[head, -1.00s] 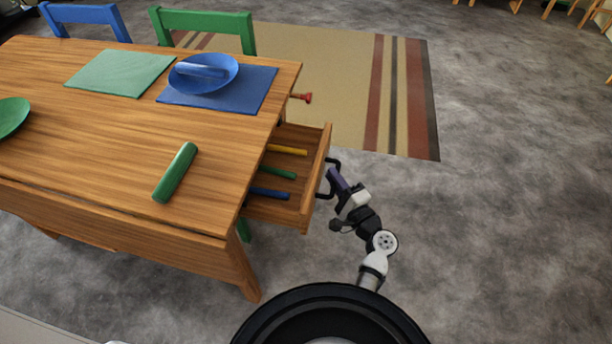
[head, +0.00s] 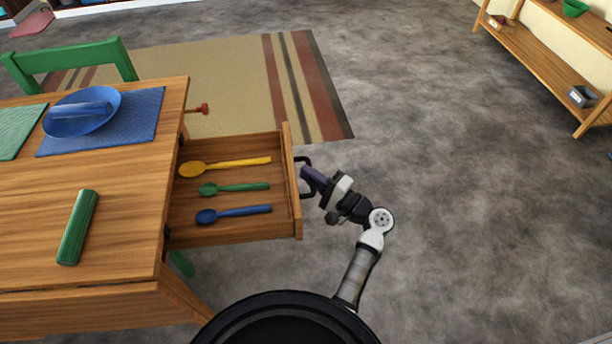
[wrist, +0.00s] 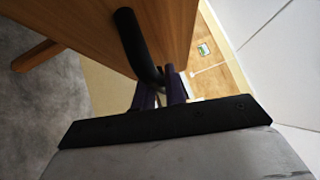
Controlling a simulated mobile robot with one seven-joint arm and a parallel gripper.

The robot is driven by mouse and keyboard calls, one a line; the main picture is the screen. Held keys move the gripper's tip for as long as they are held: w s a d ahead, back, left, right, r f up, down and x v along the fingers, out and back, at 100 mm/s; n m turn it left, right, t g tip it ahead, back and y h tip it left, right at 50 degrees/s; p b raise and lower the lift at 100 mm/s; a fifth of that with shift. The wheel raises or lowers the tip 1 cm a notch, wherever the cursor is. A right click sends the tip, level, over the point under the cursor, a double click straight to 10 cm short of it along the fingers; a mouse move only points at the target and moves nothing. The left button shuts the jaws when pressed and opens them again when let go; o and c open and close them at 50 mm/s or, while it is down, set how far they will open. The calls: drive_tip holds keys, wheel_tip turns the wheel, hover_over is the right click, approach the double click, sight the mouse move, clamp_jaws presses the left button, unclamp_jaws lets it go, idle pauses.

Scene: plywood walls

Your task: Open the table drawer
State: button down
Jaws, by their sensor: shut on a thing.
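The wooden table drawer (head: 240,233) is pulled well out from the right end of the table (head: 120,190). In it lie a yellow spoon (head: 225,165), a green spoon (head: 234,188) and a blue spoon (head: 234,214). The black handle (head: 306,177) sits on the drawer's front panel. My gripper (head: 311,178) is at the handle and shut on it. In the wrist view the dark handle bar (wrist: 133,42) runs between the purple fingers (wrist: 160,92). The fingertips are partly hidden by the handle.
A green chair (head: 70,58) stands behind the table. A shelf (head: 545,55) stands at far right. The floor right of my arm is clear.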

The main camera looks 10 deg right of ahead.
drive_tip(key=shift+d, duration=0.25)
drive_tip(key=c, duration=1.5)
unclamp_jaws()
drive_tip(key=shift+d, duration=0.1)
drive_tip(key=shift+o, duration=0.2)
drive_tip(key=v, duration=1.3)
drive_tip(key=shift+s, duration=0.35)
drive_tip(key=shift+d, duration=0.1)
